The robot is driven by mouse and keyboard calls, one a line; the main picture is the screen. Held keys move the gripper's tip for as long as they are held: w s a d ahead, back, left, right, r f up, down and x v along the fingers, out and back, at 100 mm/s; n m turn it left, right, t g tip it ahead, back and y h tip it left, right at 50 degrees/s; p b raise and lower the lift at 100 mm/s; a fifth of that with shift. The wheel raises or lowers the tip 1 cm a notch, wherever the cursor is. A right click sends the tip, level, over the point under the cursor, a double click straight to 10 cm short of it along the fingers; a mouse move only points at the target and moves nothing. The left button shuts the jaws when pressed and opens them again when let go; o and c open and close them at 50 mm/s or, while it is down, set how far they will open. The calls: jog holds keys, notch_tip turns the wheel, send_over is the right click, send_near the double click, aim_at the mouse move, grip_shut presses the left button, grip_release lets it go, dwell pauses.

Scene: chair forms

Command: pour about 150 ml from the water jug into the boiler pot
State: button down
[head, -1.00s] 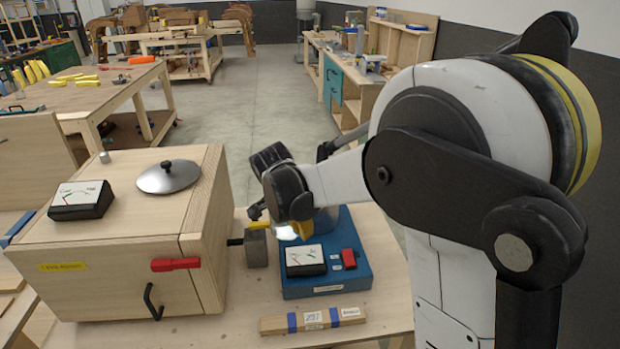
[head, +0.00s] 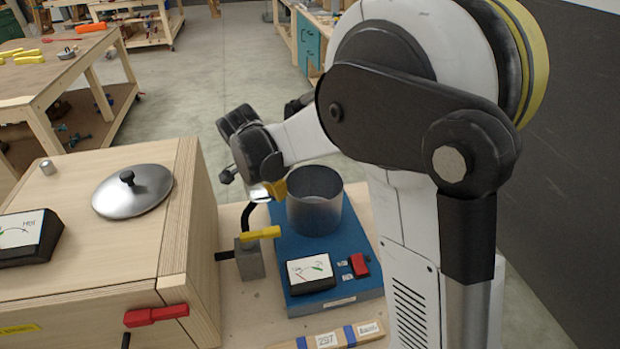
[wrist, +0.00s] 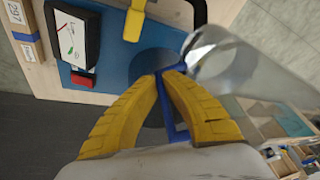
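The boiler pot (head: 314,208) is a grey metal cylinder, open at the top, on a blue base unit (head: 352,216). I cannot tell what is inside it. My gripper (head: 274,189) is just left of the pot's rim in the head view. In the wrist view its yellow fingers (wrist: 170,74) are shut on the blue handle of the water jug. The clear jug (wrist: 232,62) extends to the right of the fingers there. In the head view the arm mostly hides it. Its water level and exact tilt cannot be told. The pot (wrist: 152,62) shows partly behind the fingers.
A wooden box (head: 100,260) with a metal lid (head: 133,190) stands at the left. A grey valve block (head: 250,262) with a yellow lever and black pipe is beside the blue base. A gauge (head: 311,272) and red switch (head: 358,264) sit at the base's front.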

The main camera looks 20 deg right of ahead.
notch_tip(320, 180, down, 6)
jog(key=b, duration=0.3)
jog(key=shift+s, duration=0.25)
jog(key=shift+a, duration=0.1)
